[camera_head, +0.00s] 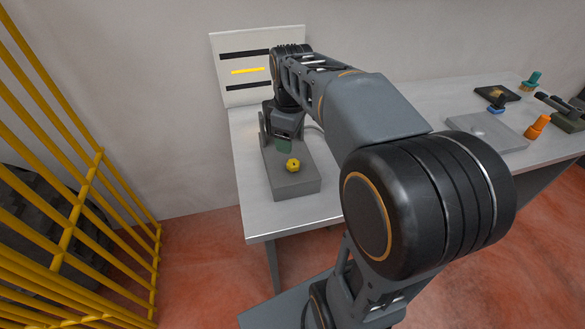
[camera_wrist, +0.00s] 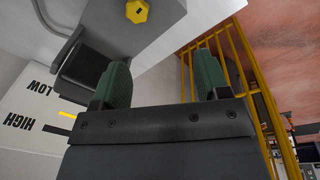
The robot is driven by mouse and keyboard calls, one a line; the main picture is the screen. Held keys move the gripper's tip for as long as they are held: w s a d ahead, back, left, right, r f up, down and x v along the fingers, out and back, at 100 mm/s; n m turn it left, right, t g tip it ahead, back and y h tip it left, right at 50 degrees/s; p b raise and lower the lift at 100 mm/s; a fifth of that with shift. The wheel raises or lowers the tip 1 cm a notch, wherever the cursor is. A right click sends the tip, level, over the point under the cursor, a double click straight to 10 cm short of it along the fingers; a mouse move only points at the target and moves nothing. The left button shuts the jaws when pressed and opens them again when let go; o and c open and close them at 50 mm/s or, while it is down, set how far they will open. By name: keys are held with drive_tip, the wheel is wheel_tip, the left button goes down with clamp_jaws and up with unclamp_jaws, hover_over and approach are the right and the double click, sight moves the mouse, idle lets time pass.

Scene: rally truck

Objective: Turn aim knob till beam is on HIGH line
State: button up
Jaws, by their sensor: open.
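The yellow aim knob (camera_head: 292,165) sits on top of a grey box (camera_head: 297,187) on the workbench. It also shows at the top edge of the wrist view (camera_wrist: 137,11). My gripper (camera_head: 284,146) is open and empty, with green fingertips, close behind the knob and apart from it in the wrist view (camera_wrist: 163,80). A white board (camera_head: 231,66) stands behind, with two black lines. The yellow beam (camera_head: 248,71) lies between them, on neither line. In the wrist view the board reads upside down, with HIGH (camera_wrist: 18,121) and LOW (camera_wrist: 40,88).
Yellow railings (camera_head: 90,200) stand at the left. On the bench (camera_head: 250,215) to the right are a grey plate (camera_head: 490,130), an orange part (camera_head: 537,126) and a teal part (camera_head: 531,81). My arm hides the bench's middle. A dark housing (camera_wrist: 85,75) stands near the board.

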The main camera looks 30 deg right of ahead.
sight(294, 162)
drive_tip(key=w+d+f+n+g+b, duration=0.1)
drive_tip(key=w+d+f+n, duration=0.2)
drive_tip(key=w+n, duration=0.15)
drive_tip(key=shift+m, duration=0.25)
wheel_tip(294, 162, down, 13)
drive_tip(key=shift+d+r+b, duration=0.15)
drive_tip(key=shift+b, duration=0.2)
drive_tip(key=shift+c, duration=0.5)
drive_tip(key=c, duration=0.8)
drive_tip(key=shift+c, duration=0.2)
drive_tip(key=shift+m, duration=0.3)
